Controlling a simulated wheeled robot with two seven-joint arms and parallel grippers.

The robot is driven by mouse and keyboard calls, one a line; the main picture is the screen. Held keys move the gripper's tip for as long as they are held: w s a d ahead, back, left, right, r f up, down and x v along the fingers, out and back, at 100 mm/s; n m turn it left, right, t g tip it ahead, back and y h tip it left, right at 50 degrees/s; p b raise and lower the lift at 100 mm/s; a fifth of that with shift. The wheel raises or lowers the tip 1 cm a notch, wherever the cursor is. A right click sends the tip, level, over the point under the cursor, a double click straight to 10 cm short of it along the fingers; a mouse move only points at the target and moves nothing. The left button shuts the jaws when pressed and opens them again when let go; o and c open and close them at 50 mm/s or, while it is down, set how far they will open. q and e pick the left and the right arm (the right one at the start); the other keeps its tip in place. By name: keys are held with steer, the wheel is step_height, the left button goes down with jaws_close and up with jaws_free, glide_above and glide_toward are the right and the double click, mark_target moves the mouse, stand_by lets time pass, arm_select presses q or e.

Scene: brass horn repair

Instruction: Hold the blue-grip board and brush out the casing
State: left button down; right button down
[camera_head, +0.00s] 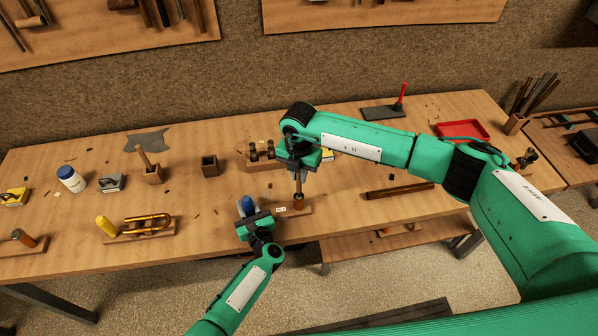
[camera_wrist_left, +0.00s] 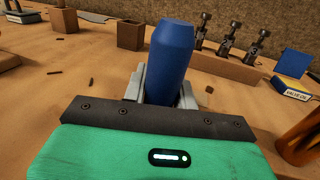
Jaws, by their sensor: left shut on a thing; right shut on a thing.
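The blue grip (camera_head: 247,203) stands at the left end of a wooden board (camera_head: 280,213) near the table's front edge. My left gripper (camera_head: 252,218) is shut on this grip; in the left wrist view the grip (camera_wrist_left: 172,50) rises upright between the jaws. The copper-coloured casing (camera_head: 299,203) stands upright on the board, right of the grip, and shows in part at the right edge of the left wrist view (camera_wrist_left: 302,140). My right gripper (camera_head: 298,168) is shut on the brush (camera_head: 299,184), above the casing. The brush points down at the casing's mouth; how deep it reaches is unclear.
A board with a yellow grip (camera_head: 105,226) and a brass loop lies to the left. A small dark box (camera_head: 210,166) and a rack of valves (camera_head: 262,160) stand behind. A dark bar (camera_head: 399,190) and a red tray (camera_head: 463,130) are at the right.

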steer(key=shift+r, duration=0.15)
steer(key=shift+r, duration=2.35)
steer(key=shift+f, duration=2.5)
steer(key=shift+r, duration=0.1)
steer(key=shift+r, duration=2.4)
steer(key=shift+r, duration=2.5)
arm_select(q)
steer(key=c, duration=1)
jaws_free()
